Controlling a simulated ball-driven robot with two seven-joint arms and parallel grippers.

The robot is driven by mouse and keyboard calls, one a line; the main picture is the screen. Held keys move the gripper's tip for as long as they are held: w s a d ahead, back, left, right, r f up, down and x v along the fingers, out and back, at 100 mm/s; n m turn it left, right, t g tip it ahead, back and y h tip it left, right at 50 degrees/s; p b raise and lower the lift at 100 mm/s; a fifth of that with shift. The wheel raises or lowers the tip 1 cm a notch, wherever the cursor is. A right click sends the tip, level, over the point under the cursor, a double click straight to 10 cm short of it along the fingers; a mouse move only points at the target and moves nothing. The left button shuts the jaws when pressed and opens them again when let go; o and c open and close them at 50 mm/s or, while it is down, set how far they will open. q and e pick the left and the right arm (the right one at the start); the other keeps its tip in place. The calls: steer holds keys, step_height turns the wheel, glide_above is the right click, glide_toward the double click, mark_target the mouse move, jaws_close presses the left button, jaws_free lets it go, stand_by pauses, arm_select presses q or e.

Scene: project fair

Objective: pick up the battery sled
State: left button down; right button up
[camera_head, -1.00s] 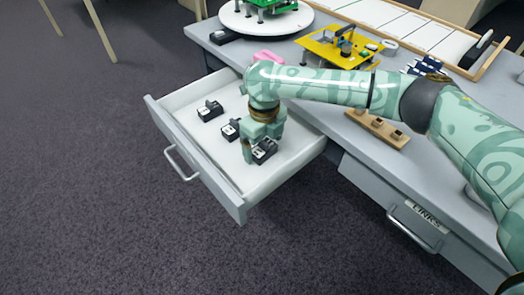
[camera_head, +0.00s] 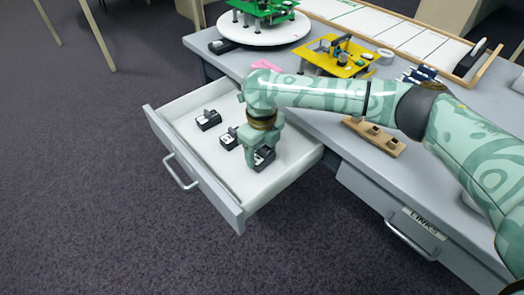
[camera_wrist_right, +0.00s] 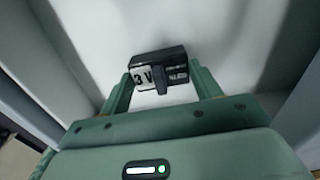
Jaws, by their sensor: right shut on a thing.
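The battery sled (camera_head: 263,158) is a small black block with a white label in the open drawer (camera_head: 200,176). In the right wrist view the sled (camera_wrist_right: 161,74) shows the label "3 V" and a dark tab, and sits between the fingertips. My right gripper (camera_head: 260,153) is shut on it, reaching down into the drawer; it also shows in the right wrist view (camera_wrist_right: 162,84). I cannot tell whether the sled is clear of the drawer floor. Two similar black sleds, one at left (camera_head: 208,120) and one in the middle (camera_head: 229,139), lie in the drawer.
The grey desk (camera_head: 300,88) holds a white turntable (camera_head: 262,33) with a green board, a yellow stand (camera_head: 340,57), a pink item (camera_head: 265,65) and a wooden block (camera_head: 374,136). A closed drawer labelled LINKS (camera_head: 416,217) is at right. Floor at left is open.

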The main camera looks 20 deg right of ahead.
mark_target(261, 149)
step_height(261, 149, up, 4)
steer(key=shift+f+p, duration=0.1)
steer(key=shift+p, duration=1.05)
arm_select(q)
steer(key=s+d+r+n+t+h+p, duration=0.1)
steer(key=s+d+r+p, duration=0.1)
steer(key=r+p, duration=0.5)
steer(key=shift+s+d+n+p, duration=0.3)
steer(key=shift+d+n+p, duration=0.1)
steer(key=shift+d+p, duration=0.3)
arm_select(e)
steer(key=s+a+r, duration=0.8)
steer(key=a, duration=0.3)
steer(key=shift+a+r, duration=0.3)
arm_select(q)
steer(key=shift+r, duration=0.1)
arm_select(e)
steer(key=shift+w+r, duration=0.1)
